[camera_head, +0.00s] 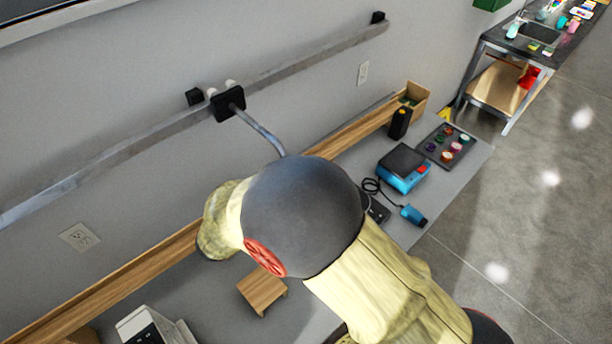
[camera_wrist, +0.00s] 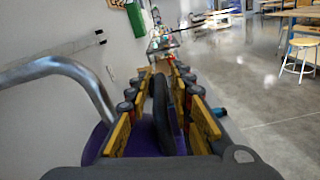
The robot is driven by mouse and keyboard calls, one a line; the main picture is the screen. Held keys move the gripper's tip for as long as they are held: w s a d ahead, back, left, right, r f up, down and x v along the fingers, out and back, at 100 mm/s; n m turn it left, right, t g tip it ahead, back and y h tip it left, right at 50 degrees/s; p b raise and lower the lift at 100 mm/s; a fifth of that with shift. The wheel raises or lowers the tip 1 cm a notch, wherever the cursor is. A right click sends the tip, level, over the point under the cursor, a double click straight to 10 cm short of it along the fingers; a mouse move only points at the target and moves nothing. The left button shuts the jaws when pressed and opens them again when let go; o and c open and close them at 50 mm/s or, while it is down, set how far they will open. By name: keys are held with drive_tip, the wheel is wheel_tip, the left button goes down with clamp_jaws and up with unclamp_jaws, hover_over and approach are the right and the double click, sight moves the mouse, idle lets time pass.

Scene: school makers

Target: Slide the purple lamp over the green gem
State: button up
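The purple lamp shows in the wrist view as a purple surface (camera_wrist: 150,140) below and between the fingers of my gripper (camera_wrist: 163,78). A dark upright part stands in the gap between the yellow finger pads. The pads are apart, with a gap at least on the left side of the dark part; contact on the right is unclear. A grey bent metal arm (camera_wrist: 62,66) curves in from the left; in the head view a metal arm (camera_head: 258,131) runs from a wall bracket behind my arm. My arm hides the gripper and lamp head there. I see no green gem.
A blue device (camera_head: 404,170), a tray of colored jars (camera_head: 430,144) and a black box (camera_head: 400,123) stand on the grey workbench (camera_head: 360,155). A small wooden stand (camera_head: 262,291) and a white machine (camera_head: 150,325) are at the lower left. A rail (camera_head: 310,66) runs along the wall.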

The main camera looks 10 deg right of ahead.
drive_tip(key=shift+o, duration=0.5)
drive_tip(key=v, duration=1.2)
drive_tip(key=shift+f, duration=0.1)
